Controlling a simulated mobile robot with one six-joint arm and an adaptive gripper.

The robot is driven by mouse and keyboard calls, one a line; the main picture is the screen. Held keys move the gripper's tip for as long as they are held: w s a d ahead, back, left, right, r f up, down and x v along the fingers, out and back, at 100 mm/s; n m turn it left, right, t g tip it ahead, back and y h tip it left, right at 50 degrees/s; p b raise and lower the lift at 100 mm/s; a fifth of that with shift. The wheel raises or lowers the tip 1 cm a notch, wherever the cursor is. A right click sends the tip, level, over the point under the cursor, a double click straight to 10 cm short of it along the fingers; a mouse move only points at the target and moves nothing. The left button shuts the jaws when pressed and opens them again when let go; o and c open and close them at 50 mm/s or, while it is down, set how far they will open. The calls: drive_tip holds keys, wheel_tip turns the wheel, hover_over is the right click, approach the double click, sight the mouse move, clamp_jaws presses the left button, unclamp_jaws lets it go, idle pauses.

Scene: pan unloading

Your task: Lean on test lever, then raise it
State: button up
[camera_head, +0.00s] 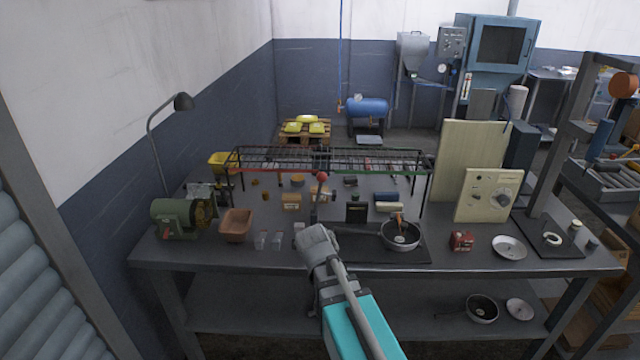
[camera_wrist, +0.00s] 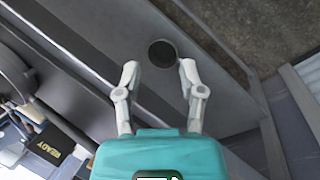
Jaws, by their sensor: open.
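A thin upright lever with a red ball knob (camera_head: 322,176) stands on the workbench behind my arm in the head view; I take it to be the test lever. Its lower part is hidden by my arm. In the wrist view my gripper (camera_wrist: 159,78) is open, with nothing between its two pale fingers. It points down past the bench's front edge, apart from the lever. I cannot make out the lever in the wrist view. In the head view my arm covers the fingertips.
A pan (camera_head: 401,247) sits on a dark mat right of my arm. Behind it stand a small black box (camera_head: 357,212), marked READY in the wrist view (camera_wrist: 52,145), and a wire rack (camera_head: 330,150). A brown tray (camera_head: 236,225) and green motor (camera_head: 178,217) stand left.

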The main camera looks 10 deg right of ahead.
drive_tip(key=w+r+n+h, duration=0.4)
drive_tip(key=w, duration=0.2)
drive_tip(key=n+t+h+p, duration=0.2)
drive_tip(key=n+t+h, duration=0.4)
drive_tip(key=n+h, duration=0.45)
approach(321, 183)
drive_tip(key=a, duration=0.1)
drive_tip(key=a+n+y, duration=0.1)
drive_tip(key=a, duration=0.1)
drive_tip(key=shift+s+a+r+n, duration=0.25)
drive_tip(key=shift+s+a+r, duration=0.1)
drive_tip(key=shift+d, duration=0.1)
drive_tip(key=x, duration=1.3)
drive_tip(key=shift+w+d+f, duration=0.1)
drive_tip(key=shift+d+f, duration=0.15)
drive_tip(key=shift+d, duration=0.15)
clamp_jaws()
